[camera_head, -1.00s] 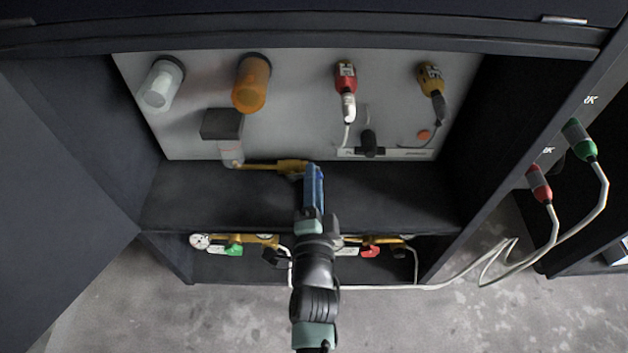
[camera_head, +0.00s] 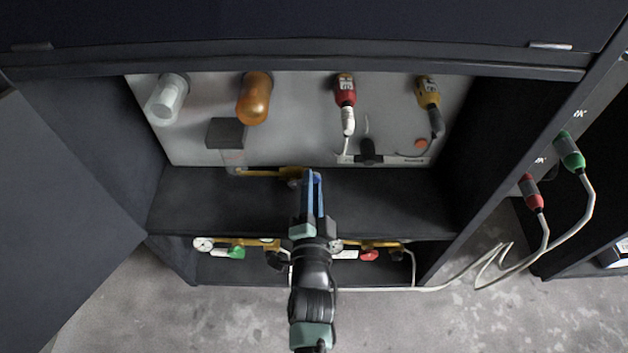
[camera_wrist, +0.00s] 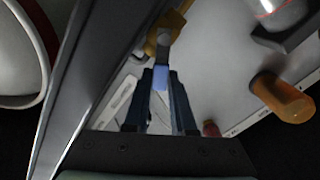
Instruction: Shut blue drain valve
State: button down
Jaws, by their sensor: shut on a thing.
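The blue drain valve's handle (camera_wrist: 160,79) shows in the wrist view between the two dark fingers of my gripper (camera_wrist: 160,86). The handle joins a brass valve body (camera_wrist: 164,36) just beyond the fingertips. In the head view, the brass fitting and pipe (camera_head: 268,173) run left along the foot of the grey panel. My gripper (camera_head: 312,190) reaches forward to the right end of this fitting and is shut on the blue handle. The fingers hide much of the handle in the head view, so its exact angle is hard to tell there.
The grey back panel (camera_head: 290,145) carries a clear bowl (camera_head: 167,99), an orange bowl (camera_head: 254,98), and red (camera_head: 345,90) and yellow (camera_head: 428,92) plugs. A dark shelf (camera_head: 390,200) lies below. Green (camera_head: 237,252) and red (camera_head: 369,255) valves sit under its edge.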

jog(key=n+p, duration=0.1)
jog(key=r+n+p, duration=0.1)
jog(key=p, duration=0.1)
jog(key=shift+a+r+n, duration=0.3)
jog(key=shift+a+n, duration=0.05)
jog(key=shift+n, duration=0.05)
jog(key=n+p, duration=0.1)
jog(key=a+n+p, duration=0.1)
jog(key=p, duration=0.1)
jog(key=shift+r+n, duration=0.25)
jog(key=shift+n, duration=0.15)
jog(key=n+p, duration=0.1)
jog(key=a+n+p, duration=0.1)
jog(key=n, duration=0.1)
jog(key=shift+a+r+p, duration=0.1)
jog(key=shift+p, duration=0.2)
jog(key=shift+a+n+p, duration=0.25)
jog(key=shift+n+p, duration=0.1)
jog(key=shift+n, duration=0.35)
jog(key=shift+a+n+p, duration=0.25)
jog(key=shift+n+p, duration=0.05)
jog(key=shift+n, duration=0.4)
jog(key=c, duration=1)
grip_release()
jog(key=shift+s, duration=0.15)
